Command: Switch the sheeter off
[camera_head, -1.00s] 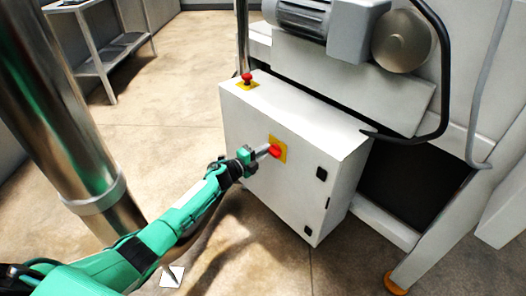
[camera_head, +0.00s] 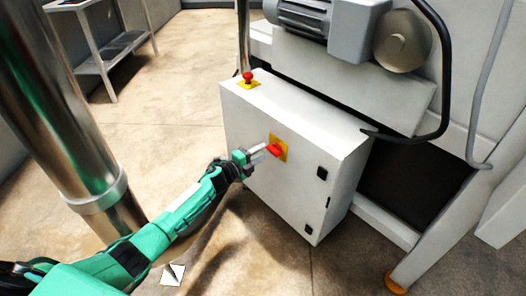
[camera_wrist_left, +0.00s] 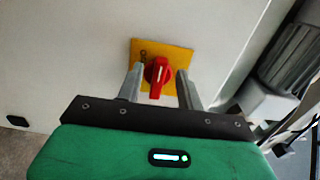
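The sheeter's white control box (camera_head: 265,190) stands in the middle of the head view. On its front is a red rotary switch (camera_head: 274,150) on a yellow plate (camera_head: 283,142). My left gripper (camera_head: 262,152) is at the switch. In the left wrist view, the red switch (camera_wrist_left: 157,75) lies between the two separated fingers of my left gripper (camera_wrist_left: 159,82), with its knob standing nearly upright and slightly tilted. Gaps show between the knob and the fingers. My right gripper is not in view.
A red emergency button (camera_head: 247,77) on a yellow base sits on top of the box. The sheeter's motor (camera_head: 300,18) and a black cable (camera_head: 446,80) are above and to the right. A steel column (camera_head: 70,120) stands at left.

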